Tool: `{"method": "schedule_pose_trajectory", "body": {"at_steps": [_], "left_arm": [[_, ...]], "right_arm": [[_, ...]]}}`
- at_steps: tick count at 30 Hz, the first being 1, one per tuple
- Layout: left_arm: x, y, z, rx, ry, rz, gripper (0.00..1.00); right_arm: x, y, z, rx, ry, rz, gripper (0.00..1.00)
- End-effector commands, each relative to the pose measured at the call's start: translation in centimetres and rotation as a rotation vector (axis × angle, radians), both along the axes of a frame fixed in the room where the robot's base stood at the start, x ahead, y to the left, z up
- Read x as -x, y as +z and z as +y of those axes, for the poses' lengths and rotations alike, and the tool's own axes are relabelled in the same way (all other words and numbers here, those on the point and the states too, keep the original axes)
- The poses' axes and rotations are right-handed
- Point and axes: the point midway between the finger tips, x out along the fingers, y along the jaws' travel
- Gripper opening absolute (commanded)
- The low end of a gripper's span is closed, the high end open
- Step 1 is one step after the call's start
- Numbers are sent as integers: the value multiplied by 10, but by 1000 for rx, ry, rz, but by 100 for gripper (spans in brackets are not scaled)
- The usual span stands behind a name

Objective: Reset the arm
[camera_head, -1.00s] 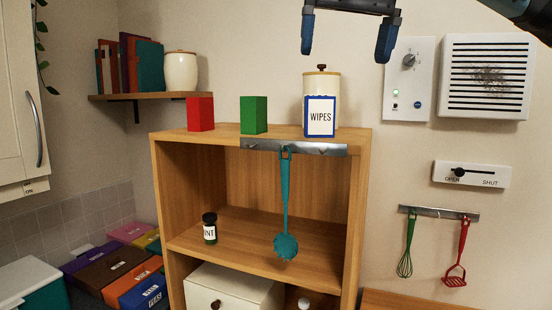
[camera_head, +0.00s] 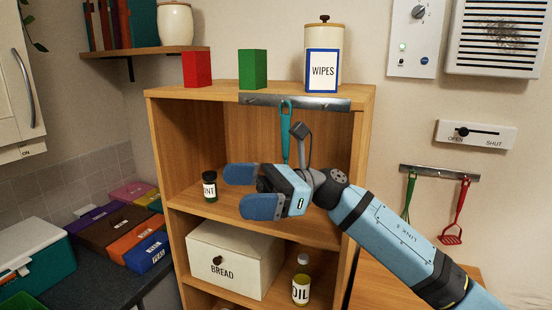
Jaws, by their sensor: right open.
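My right arm (camera_head: 385,235) comes in from the lower right. My right gripper (camera_head: 250,190) is open and empty, with its two blue fingers pointing left in front of the wooden shelf unit (camera_head: 158,140). A dark jar with a white label (camera_head: 210,187) stands on the middle shelf just left of the fingertips, apart from them as far as I can tell. A teal utensil (camera_head: 286,118) hangs from the metal strip on the unit, and its lower part is hidden behind my gripper. My left gripper is not in view.
On top of the unit stand a red block (camera_head: 197,69), a green block (camera_head: 252,69), the WIPES box (camera_head: 322,72) and a cream canister (camera_head: 323,36). Below are the BREAD box (camera_head: 232,262) and an OIL bottle (camera_head: 301,283). A green and a red utensil (camera_head: 454,215) hang at right.

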Motion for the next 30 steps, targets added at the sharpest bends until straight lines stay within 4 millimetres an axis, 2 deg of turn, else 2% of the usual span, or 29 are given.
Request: {"method": "schedule_pose_trajectory", "body": {"at_steps": [1, 8, 12, 17, 20, 23, 26, 30], "left_arm": [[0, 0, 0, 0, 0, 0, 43], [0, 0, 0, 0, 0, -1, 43], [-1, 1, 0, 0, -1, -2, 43], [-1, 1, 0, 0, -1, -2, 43], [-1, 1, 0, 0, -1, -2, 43], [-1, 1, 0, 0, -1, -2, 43], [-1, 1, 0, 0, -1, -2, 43], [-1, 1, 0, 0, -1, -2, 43]], "right_arm": [[-2, -16, -3, -46, -20, 142, 100], [-20, -83, -32, -239, -106, 779, 100], [-27, -140, -59, -364, -146, 1172, 100], [-23, -220, -96, -520, -185, 1619, 100], [-11, -275, -121, -632, -205, 1892, 100], [11, -334, -147, -758, -229, 2158, 100], [45, -392, -172, -903, -249, 2415, 100], [107, -465, -206, -1135, -285, 2736, 100]]}}
